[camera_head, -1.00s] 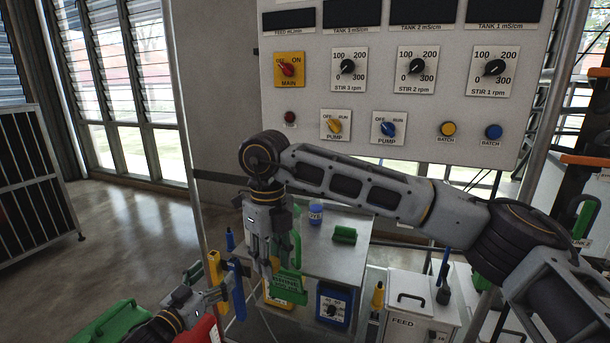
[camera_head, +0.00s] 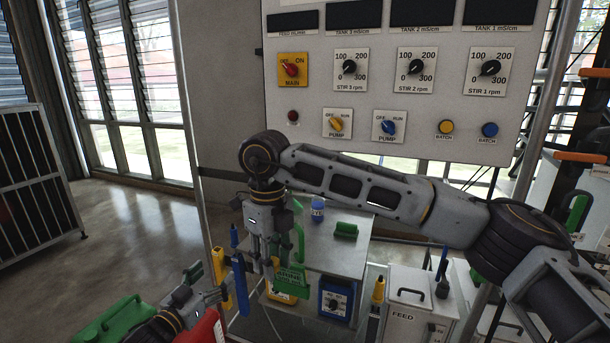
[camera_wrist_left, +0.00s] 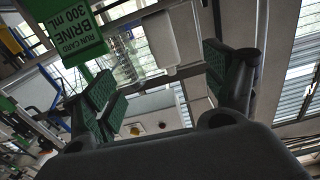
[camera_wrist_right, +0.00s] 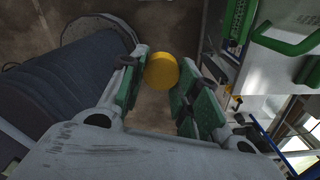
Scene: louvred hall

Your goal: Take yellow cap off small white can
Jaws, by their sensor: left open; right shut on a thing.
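The yellow cap (camera_wrist_right: 161,70) shows as a round yellow disc between the green pads of my right gripper in the right wrist view. My right gripper (camera_head: 266,264) is shut on it and points down beside the green brine card (camera_head: 290,280) in the head view. I cannot make out the small white can; whether it is under the cap is hidden. My left gripper (camera_head: 212,285) is at the lower left in the head view, left of my right gripper. Its jaws are open and empty in the left wrist view (camera_wrist_left: 165,85).
A grey-topped bench (camera_head: 325,245) holds a blue-capped bottle (camera_head: 318,212) and a green block (camera_head: 346,230). A blue upright handle (camera_head: 240,284) stands close between my grippers. A green case (camera_head: 115,320) is at the lower left. The control panel (camera_head: 390,85) rises behind.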

